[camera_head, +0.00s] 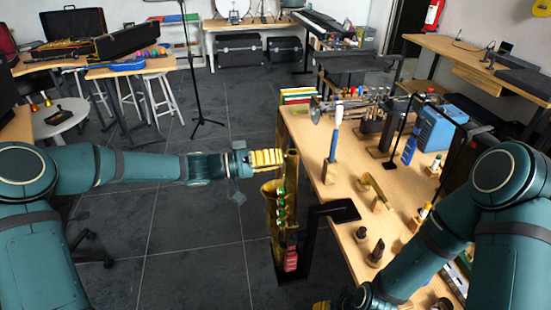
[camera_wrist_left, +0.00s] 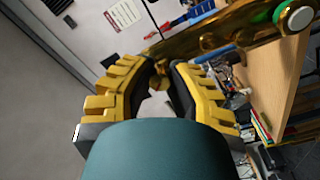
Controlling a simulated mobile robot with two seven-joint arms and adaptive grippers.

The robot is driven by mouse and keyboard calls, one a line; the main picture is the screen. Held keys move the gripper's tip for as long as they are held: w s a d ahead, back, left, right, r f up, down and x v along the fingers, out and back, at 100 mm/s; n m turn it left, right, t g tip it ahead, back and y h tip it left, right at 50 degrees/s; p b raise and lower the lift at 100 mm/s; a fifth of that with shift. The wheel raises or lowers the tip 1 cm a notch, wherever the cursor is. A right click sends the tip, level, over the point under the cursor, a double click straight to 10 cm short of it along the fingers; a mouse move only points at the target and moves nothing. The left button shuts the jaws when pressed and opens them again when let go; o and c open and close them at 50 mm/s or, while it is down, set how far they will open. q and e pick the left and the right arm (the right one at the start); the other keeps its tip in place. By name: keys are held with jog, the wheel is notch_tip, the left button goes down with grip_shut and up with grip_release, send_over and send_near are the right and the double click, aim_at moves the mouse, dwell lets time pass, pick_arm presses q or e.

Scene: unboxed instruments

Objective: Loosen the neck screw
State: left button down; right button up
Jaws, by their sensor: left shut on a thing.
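A brass saxophone (camera_head: 271,212) stands upright at the left edge of the workbench, by a black holder (camera_head: 333,211). Its golden body runs across the top of the left wrist view (camera_wrist_left: 235,32). My left gripper (camera_head: 281,157) reaches in from the left at the top of the saxophone. In the left wrist view its yellow fingers (camera_wrist_left: 161,82) are closed around a small golden piece, the neck screw (camera_wrist_left: 157,84), which is mostly hidden between the pads. My right gripper (camera_head: 322,305) shows only as a bit of yellow at the bottom edge; its fingertips are cut off.
The wooden workbench (camera_head: 340,190) holds a blue-handled tool (camera_head: 333,145), a curved brass neck-like part (camera_head: 376,189), small dark pieces (camera_head: 376,252) and a blue box (camera_head: 433,128).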

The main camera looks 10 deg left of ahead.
pick_arm(q)
jog(key=n+p, duration=0.1)
jog(key=n, duration=0.1)
jog(key=shift+n, duration=0.4)
jog(key=n+p, duration=0.1)
jog(key=n, duration=0.1)
jog(key=shift+n, duration=0.4)
jog(key=n+p, duration=0.4)
jog(key=n, duration=0.1)
jog(key=shift+r, duration=0.1)
jog(key=n+p, duration=0.2)
jog(key=n, duration=0.1)
jog(key=shift+n+p, duration=0.3)
jog(key=shift+n, duration=0.1)
jog(key=shift+n+p, duration=1.25)
jog(key=shift+n, duration=0.55)
jog(key=c, duration=0.9)
grip_release()
jog(key=shift+o, duration=0.2)
